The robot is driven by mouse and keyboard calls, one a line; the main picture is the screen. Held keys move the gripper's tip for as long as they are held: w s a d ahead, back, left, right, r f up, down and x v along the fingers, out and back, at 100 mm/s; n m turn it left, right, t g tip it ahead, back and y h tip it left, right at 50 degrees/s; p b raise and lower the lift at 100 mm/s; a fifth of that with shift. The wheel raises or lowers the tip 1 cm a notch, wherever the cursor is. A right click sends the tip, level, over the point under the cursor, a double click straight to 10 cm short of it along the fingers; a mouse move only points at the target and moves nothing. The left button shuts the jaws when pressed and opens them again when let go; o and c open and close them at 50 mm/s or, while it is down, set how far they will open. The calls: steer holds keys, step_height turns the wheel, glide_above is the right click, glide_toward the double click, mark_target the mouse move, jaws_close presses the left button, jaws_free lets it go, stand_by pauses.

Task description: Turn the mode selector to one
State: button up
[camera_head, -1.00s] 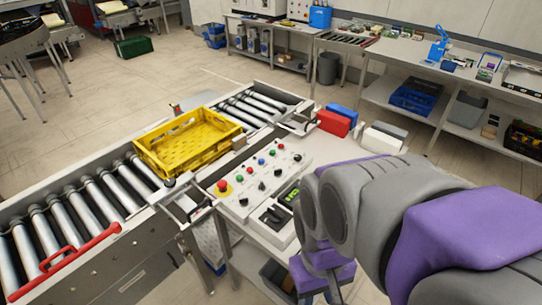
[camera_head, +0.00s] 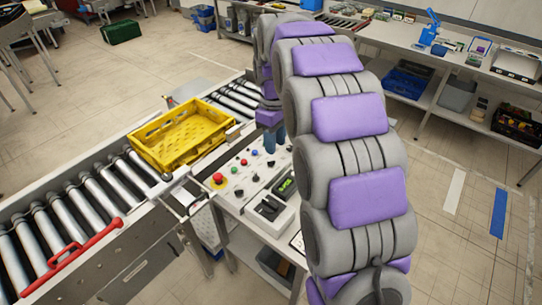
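The control panel (camera_head: 228,201) stands beside the conveyor, with a red emergency button on yellow, small coloured buttons and several black knobs. One black knob (camera_head: 239,192) is near the red button and another (camera_head: 255,178) is farther along. I cannot tell which is the mode selector or read its position. My gripper (camera_head: 270,143) points down over the far part of the panel, at the end of my grey and purple arm. Its blue-grey fingertips are small and partly overlap, so opening and contact are unclear. My arm hides the panel's right side.
A yellow crate (camera_head: 180,140) sits on the roller conveyor (camera_head: 90,200) behind the panel. A red bar (camera_head: 70,255) lies along the conveyor's near side. A black device (camera_head: 269,207) is at the panel's front.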

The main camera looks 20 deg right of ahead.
steer(key=w+d+f+n+p, duration=0.1)
steer(key=w+f+n+p, duration=0.1)
steer(key=w, duration=0.6)
steer(key=w+d+f+n+p, duration=0.2)
steer(key=w+f, duration=0.1)
steer(key=w, duration=0.4)
steer(key=n+t+b, duration=0.1)
steer(key=n+b, duration=0.3)
steer(key=b, duration=0.5)
glide_above(271, 161)
step_height(271, 161, down, 20)
steer(key=shift+w+d+r, duration=0.1)
steer(key=shift+d, duration=0.05)
steer(key=shift+f, duration=2.6)
jaws_close()
